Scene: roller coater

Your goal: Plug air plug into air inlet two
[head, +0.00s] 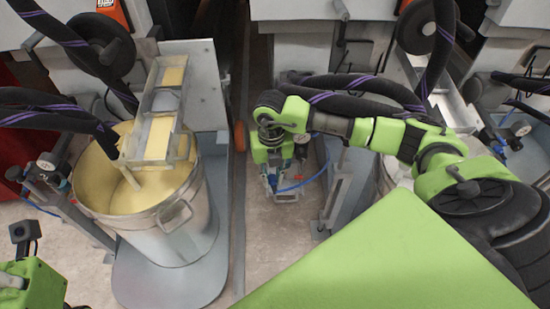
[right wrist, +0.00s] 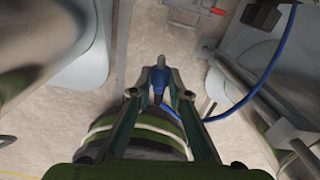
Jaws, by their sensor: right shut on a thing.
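My right gripper (head: 272,182) hangs low over the floor between the two vats in the head view. In the right wrist view my right gripper (right wrist: 160,88) is shut on the air plug (right wrist: 159,78), a blue body with a grey metal tip pointing away from the gripper. A blue hose (right wrist: 236,108) curves off to the right; it also shows in the head view (head: 300,185). The tip touches nothing that I can see. I cannot identify air inlet two for sure in either view. A green part of my left arm shows at bottom left, without its fingers.
A steel vat of cream liquid (head: 175,218) stands left on a grey base (head: 150,290). A gauge with fittings (head: 46,163) is beside it. Another gauge (head: 520,128) is at far right. Black hoses (head: 350,85) hang above my right arm. Floor (head: 270,245) is clear between the bases.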

